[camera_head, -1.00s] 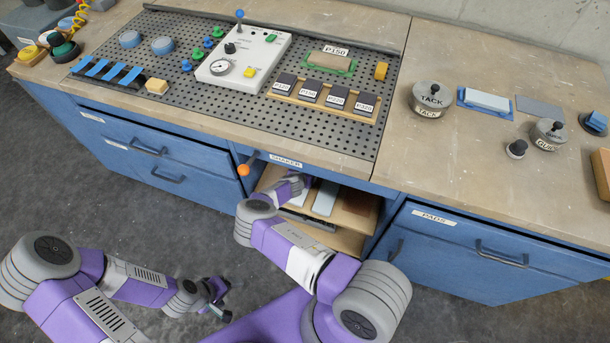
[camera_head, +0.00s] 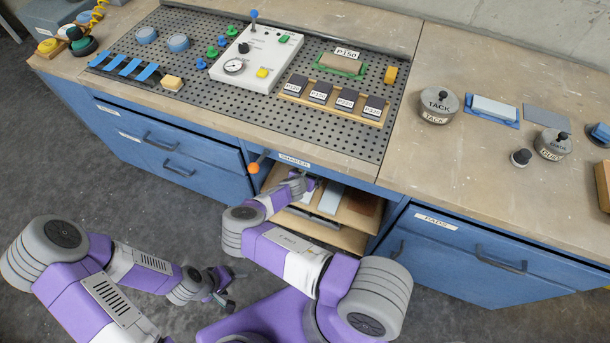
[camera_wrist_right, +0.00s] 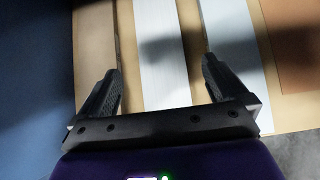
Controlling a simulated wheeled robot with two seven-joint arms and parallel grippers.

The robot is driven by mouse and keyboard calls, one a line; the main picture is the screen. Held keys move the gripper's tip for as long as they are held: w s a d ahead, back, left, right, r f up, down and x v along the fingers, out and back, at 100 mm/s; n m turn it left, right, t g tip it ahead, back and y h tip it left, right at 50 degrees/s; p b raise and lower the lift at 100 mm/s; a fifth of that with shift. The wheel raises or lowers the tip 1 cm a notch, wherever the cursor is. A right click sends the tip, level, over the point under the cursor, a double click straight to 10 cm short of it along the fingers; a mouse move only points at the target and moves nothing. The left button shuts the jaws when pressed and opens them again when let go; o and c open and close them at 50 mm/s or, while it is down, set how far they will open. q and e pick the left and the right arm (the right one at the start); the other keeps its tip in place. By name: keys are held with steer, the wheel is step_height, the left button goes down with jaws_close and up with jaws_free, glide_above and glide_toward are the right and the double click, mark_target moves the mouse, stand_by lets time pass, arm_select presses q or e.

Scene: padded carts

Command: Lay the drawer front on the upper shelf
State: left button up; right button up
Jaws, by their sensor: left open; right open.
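The upper shelf (camera_head: 352,219) is a pale wooden board in the open bay under the bench top. Flat panels lie on it: a white one (camera_wrist_right: 161,50) and a pale blue-grey one (camera_wrist_right: 228,45), also in the head view (camera_head: 331,199), plus a brown one (camera_head: 362,204). I cannot tell which panel is the drawer front. My right gripper (camera_head: 308,184) reaches into the bay. In the wrist view its open fingers (camera_wrist_right: 158,42) are apart above the white panel, one on each side, with nothing held. My left gripper (camera_head: 224,288) is open and empty, low over the floor.
The bench top edge and the SHAKER label (camera_head: 295,160) are just above my right gripper. Blue drawers (camera_head: 172,155) flank the bay on the left and the PADS drawer (camera_head: 470,245) on the right. An orange ball (camera_head: 253,168) sticks out at the bay's upper left.

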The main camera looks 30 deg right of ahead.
steer(key=p+v, duration=0.1)
steer(key=v, duration=0.3)
steer(key=shift+a+r, duration=0.1)
steer(key=shift+s, duration=0.35)
steer(key=s+d+f+m+g+y, duration=0.15)
steer(key=s+f+m+g, duration=0.25)
steer(key=s+m, duration=0.55)
steer(key=s+a+m+g+y, duration=0.25)
steer(key=s+a+m, duration=0.3)
steer(key=s, duration=0.55)
steer(key=s+a+r+m+t+y, duration=0.1)
steer(key=s+a+r+m+y, duration=0.2)
steer(key=a+r+m+y, duration=0.4)
steer(key=a+r+m, duration=0.5)
steer(key=a+m, duration=0.1)
steer(key=shift+s+a+m, duration=0.2)
steer(key=shift+a+m, duration=0.2)
step_height(320, 180, up, 5)
steer(key=p, duration=0.5)
steer(key=shift+f, duration=0.2)
